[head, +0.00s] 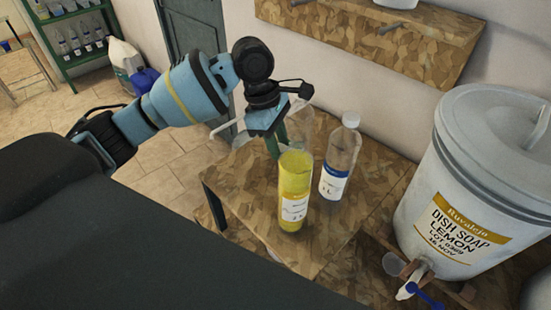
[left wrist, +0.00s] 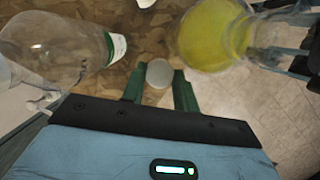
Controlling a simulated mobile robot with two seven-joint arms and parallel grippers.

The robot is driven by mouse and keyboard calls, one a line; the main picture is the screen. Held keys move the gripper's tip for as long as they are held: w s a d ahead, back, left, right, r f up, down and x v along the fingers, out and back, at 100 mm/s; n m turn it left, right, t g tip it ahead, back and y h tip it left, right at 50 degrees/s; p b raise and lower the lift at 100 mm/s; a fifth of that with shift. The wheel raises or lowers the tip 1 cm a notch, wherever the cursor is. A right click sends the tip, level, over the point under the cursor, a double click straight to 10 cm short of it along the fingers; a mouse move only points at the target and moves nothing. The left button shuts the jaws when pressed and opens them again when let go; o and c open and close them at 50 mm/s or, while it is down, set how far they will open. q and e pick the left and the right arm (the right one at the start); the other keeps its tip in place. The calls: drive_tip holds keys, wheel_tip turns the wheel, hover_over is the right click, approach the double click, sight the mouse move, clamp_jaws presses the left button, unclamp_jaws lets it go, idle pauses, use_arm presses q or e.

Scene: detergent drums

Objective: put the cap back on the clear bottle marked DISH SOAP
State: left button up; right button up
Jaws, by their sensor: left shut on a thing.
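My left gripper (head: 276,141) hangs over the table behind the yellow-filled clear bottle (head: 294,192). In the left wrist view its green fingers (left wrist: 160,84) are shut on a small white round cap (left wrist: 159,73). The yellow-filled bottle stands upright with a white label too small to read; it also shows in the left wrist view (left wrist: 212,35), right of the fingers. Another clear bottle (head: 304,118), seemingly empty, stands behind it; in the left wrist view a clear bottle with a green-edged label (left wrist: 60,45) is at left. I cannot read DISH SOAP on any bottle.
A clear bottle with a blue-and-white label and white cap (head: 341,158) stands to the right. A large grey drum marked DISH SOAP LEMON (head: 465,190) with a tap (head: 413,284) is at far right. The patterned table (head: 245,190) has free room at left.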

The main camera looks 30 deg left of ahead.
use_arm(q)
drive_tip(key=shift+r, duration=3.45)
use_arm(e)
drive_tip(key=shift+w+d+r, duration=0.15)
drive_tip(key=shift+r, duration=0.05)
drive_tip(key=shift+o, duration=0.4)
